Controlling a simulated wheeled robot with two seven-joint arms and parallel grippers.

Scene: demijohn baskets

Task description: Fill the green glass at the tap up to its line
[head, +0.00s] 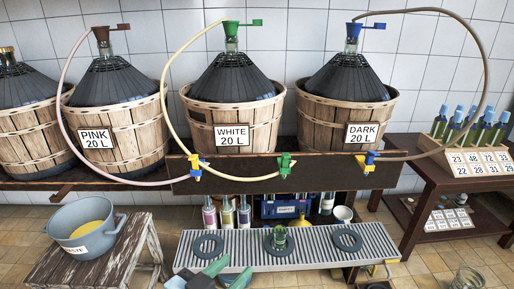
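A small green glass (279,237) stands on the middle dark ring of the slatted metal drip tray (330,258). Its line and its contents are too small to make out. The green tap (285,163) is on the dark wooden rail (240,184) above it. A blue-and-yellow tap (195,168) is at the left of the rail and another (369,160) at the right. My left gripper (226,270) is at the bottom edge, in front of the tray and to the left of the glass. Its fingers look apart, with nothing between them. My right gripper is not in view.
Basketed demijohns labelled PINK (110,160), WHITE (232,164) and DARK (335,125) stand behind the rail. A grey pot (66,221) sits on a stool at the left. Bottles stand beneath the rail. A side table (425,172) is at the right.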

